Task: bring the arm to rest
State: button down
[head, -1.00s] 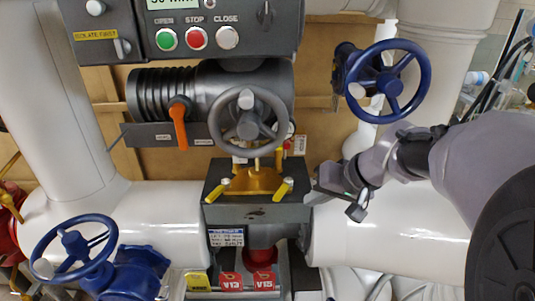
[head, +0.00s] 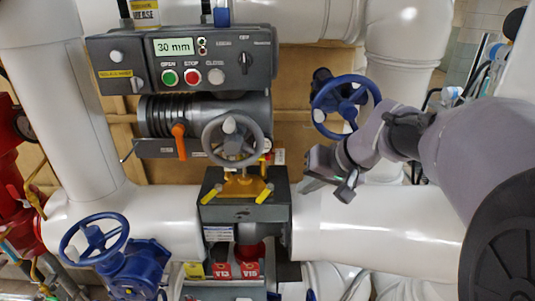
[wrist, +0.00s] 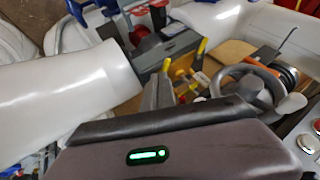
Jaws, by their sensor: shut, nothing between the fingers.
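My gripper (head: 327,187) is shut and empty. In the head view it hangs in front of the white horizontal pipe, right of the dark valve block (head: 245,209) with yellow clips. My grey arm reaches in from the right edge. In the wrist view the gripper's fingers (wrist: 158,92) lie together, pointing toward the valve block area. I cannot tell whether they touch anything there; in the head view they look apart from the block.
A grey handwheel (head: 233,140) and an orange lever (head: 179,141) sit below a control panel (head: 180,62) reading 30 mm. A blue handwheel (head: 345,104) is behind my arm. Another blue handwheel (head: 95,238) stands at lower left. White pipes (head: 375,228) surround the space.

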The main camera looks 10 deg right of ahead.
jog(key=s+a+f+b, duration=0.4)
jog(key=s+a+f, duration=0.1)
jog(key=s, duration=0.5)
jog(key=s+a+f+m+h+b, duration=0.1)
jog(key=s+a+f+b, duration=0.3)
jog(key=s+f, duration=0.3)
jog(key=s+a, duration=0.1)
jog(key=s, duration=0.3)
jog(key=shift+s+a+g+h, duration=0.15)
jog(key=shift+s+g+h, duration=0.15)
jog(key=shift+r, duration=0.1)
